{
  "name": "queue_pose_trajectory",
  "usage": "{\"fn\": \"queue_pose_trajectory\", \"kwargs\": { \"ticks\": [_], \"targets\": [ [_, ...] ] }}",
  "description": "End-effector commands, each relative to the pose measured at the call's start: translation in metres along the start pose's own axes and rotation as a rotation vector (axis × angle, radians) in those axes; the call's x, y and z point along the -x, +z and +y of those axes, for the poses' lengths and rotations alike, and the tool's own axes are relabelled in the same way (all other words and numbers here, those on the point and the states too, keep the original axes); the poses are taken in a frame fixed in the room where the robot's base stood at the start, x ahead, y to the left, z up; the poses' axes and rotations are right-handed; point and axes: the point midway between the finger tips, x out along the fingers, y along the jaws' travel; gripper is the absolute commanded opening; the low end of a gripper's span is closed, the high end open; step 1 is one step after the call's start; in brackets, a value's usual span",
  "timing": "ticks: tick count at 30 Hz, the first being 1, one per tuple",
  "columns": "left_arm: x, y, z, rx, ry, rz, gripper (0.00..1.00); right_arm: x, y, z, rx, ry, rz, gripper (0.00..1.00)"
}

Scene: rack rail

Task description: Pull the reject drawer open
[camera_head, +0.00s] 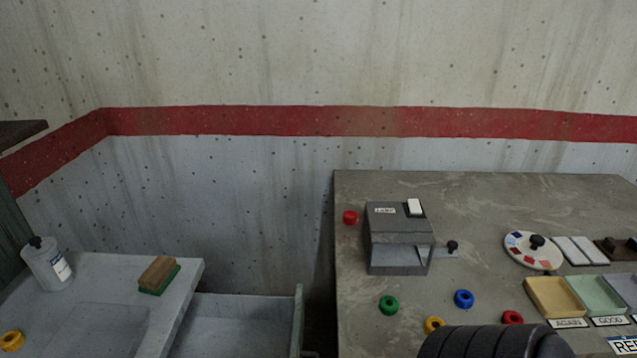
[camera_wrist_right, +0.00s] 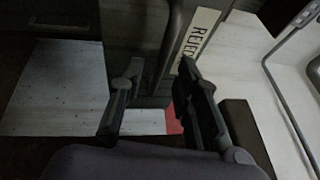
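A white label reading "REJEC…" (camera_wrist_right: 197,35) is on a dark upright part in the right wrist view, just beyond my right gripper. A label starting "RE" (camera_head: 624,346) is cut off at the lower right edge of the head view. My right gripper (camera_wrist_right: 160,106) has its two fingers apart. A dark upright part, possibly a handle, shows between and beyond them; I cannot tell whether they touch it. How far out the drawer stands cannot be made out. My left gripper is in neither view.
The bench (camera_head: 465,190) holds a grey box with a lever (camera_head: 400,240), a coloured dial (camera_head: 533,250), yellow (camera_head: 555,296) and green (camera_head: 595,296) trays, and several rings.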

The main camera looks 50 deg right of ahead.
Motion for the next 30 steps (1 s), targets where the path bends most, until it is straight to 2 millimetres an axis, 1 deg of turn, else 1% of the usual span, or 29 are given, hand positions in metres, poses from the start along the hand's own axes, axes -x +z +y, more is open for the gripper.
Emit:
{"fn": "queue_pose_trajectory", "kwargs": {
  "ticks": [1, 6, 9, 12, 17, 30],
  "targets": [
    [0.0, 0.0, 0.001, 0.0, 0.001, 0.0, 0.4, 0.013, 0.0, 0.001, 0.0, 0.006, 0.0, 0.3],
    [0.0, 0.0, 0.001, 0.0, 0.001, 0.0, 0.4, 0.048, 0.0, 0.001, 0.0, 0.005, 0.001, 0.3],
    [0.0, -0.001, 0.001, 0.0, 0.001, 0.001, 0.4, 0.063, 0.0, 0.001, 0.001, 0.003, 0.001, 0.3],
    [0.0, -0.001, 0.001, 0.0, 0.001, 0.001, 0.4, 0.073, 0.0, 0.0, 0.0, 0.001, 0.001, 0.3],
    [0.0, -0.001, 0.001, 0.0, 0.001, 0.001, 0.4, 0.079, 0.0, 0.0, 0.0, 0.001, 0.001, 0.3],
    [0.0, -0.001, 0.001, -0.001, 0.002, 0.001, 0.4, 0.079, 0.0, 0.0, 0.0, 0.0, 0.001, 0.3]
  ]
}}
